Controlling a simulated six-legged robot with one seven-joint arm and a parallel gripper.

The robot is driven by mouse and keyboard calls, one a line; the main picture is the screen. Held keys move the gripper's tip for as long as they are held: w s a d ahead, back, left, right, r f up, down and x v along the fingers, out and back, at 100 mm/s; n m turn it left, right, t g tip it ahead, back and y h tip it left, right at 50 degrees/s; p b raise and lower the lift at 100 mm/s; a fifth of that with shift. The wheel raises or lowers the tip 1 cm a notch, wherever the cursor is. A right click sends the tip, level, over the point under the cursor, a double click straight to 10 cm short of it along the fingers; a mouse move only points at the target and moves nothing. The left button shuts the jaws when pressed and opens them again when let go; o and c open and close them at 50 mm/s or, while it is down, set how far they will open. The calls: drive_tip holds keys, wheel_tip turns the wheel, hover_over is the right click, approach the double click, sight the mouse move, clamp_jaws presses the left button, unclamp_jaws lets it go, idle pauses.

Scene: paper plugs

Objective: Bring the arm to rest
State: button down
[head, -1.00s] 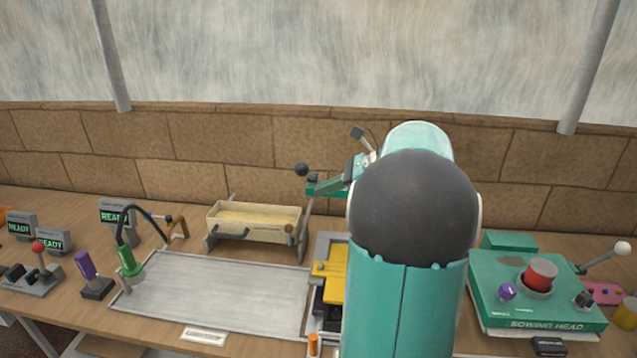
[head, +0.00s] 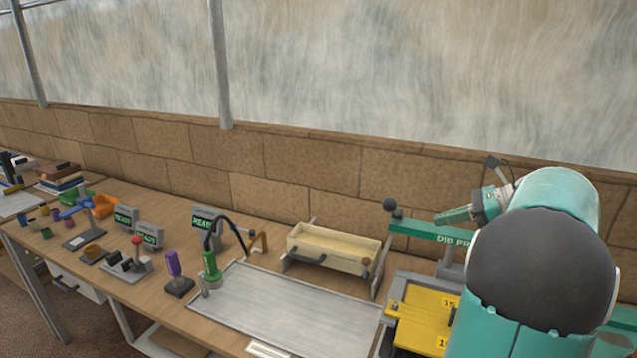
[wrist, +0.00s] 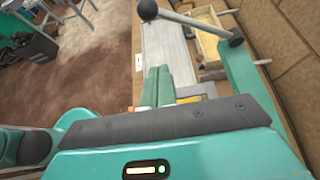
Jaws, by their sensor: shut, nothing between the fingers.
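My arm (head: 545,235), teal with a dark round joint, fills the lower right of the head view. It is bent, with my gripper (head: 440,217) out to the left over the bench, near the green lever of the dib press (head: 425,232). In the wrist view my gripper (wrist: 158,72) shows its two teal fingers side by side, shut and empty. Part of the press is hidden behind my arm.
A yellow numbered plate (head: 425,318) lies below the press lever. Left of it are a grey tray (head: 285,305), a wooden trough (head: 335,245), a purple-handled stand (head: 174,268) and a green tool on a cable (head: 210,265). The black lever knob (wrist: 148,9) is close in the wrist view.

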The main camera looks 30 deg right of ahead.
drive_tip(key=a+f+n+g+h, duration=0.2)
drive_tip(key=a+n+g, duration=0.3)
drive_tip(key=a+n, duration=1.2)
drive_tip(key=s+a+f+n+h, duration=0.2)
drive_tip(key=a+n, duration=0.2)
drive_tip(key=a, duration=0.3)
drive_tip(key=s+a+f+n+h, duration=0.1)
drive_tip(key=s+a+f+n, duration=0.1)
drive_tip(key=a, duration=0.4)
drive_tip(key=s+a+f+n+t+h, duration=0.1)
drive_tip(key=s+a+f+n+h, duration=0.1)
drive_tip(key=a, duration=0.5)
drive_tip(key=s+f+n, duration=0.1)
drive_tip(key=s+n, duration=0.1)
drive_tip(key=n, duration=0.1)
drive_tip(key=shift+s+a+n+h, duration=0.15)
drive_tip(key=shift+a+n+h, duration=0.15)
drive_tip(key=shift+a, duration=0.05)
